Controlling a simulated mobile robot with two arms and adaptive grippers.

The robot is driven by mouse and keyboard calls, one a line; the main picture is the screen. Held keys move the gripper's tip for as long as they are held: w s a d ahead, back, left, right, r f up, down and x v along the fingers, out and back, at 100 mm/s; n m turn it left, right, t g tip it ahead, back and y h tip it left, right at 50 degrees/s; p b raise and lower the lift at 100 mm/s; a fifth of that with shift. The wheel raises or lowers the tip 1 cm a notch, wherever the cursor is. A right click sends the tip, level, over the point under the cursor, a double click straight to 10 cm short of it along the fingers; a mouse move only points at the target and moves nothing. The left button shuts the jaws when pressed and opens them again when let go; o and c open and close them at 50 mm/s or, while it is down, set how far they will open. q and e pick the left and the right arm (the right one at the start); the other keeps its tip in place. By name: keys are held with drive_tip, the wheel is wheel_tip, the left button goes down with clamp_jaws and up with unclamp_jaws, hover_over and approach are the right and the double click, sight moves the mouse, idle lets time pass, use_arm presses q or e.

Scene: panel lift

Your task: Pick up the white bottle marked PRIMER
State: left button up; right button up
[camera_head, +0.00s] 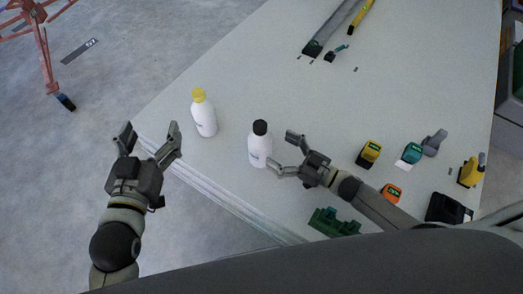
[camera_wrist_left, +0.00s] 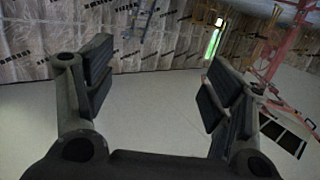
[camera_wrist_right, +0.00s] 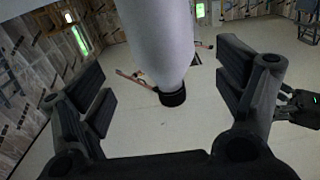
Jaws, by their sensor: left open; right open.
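Two white bottles stand upright on the pale table. One has a black cap (camera_head: 259,147) and one has a yellow cap (camera_head: 204,118); their markings are too small to read, so I cannot tell which says PRIMER. My right gripper (camera_head: 281,153) is open and empty, just right of the black-capped bottle, with its fingers pointing towards it. In the right wrist view this bottle (camera_wrist_right: 160,38) appears upside down, between the open fingers in the picture. My left gripper (camera_head: 150,131) is open and empty beyond the table's left edge, left of the yellow-capped bottle.
The pale table (camera_head: 300,90) is clear behind the bottles. A yellow tool (camera_head: 369,154), a teal tool (camera_head: 411,153), an orange item (camera_head: 391,193) and a green block (camera_head: 333,223) lie on the right and front. Long rails (camera_head: 338,25) lie at the back.

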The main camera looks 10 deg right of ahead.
sight(260, 139)
drive_tip(key=b+x, duration=0.1)
drive_tip(key=x, duration=0.5)
drive_tip(key=shift+a+r, duration=0.15)
drive_tip(key=shift+a, duration=0.15)
drive_tip(key=shift+w+a, duration=0.2)
drive_tip(key=shift+w, duration=0.05)
drive_tip(key=c, duration=1.8)
use_arm(q)
wheel_tip(260, 139, up, 8)
drive_tip(key=d+t+h, duration=0.1)
drive_tip(key=t, duration=0.3)
drive_tip(key=shift+f+t, duration=0.2)
drive_tip(key=shift+t, duration=0.1)
use_arm(e)
drive_tip(key=shift+r, duration=0.1)
drive_tip(key=shift+c, duration=0.6)
use_arm(q)
drive_tip(key=shift+f, duration=0.1)
use_arm(e)
drive_tip(key=shift+r, duration=0.15)
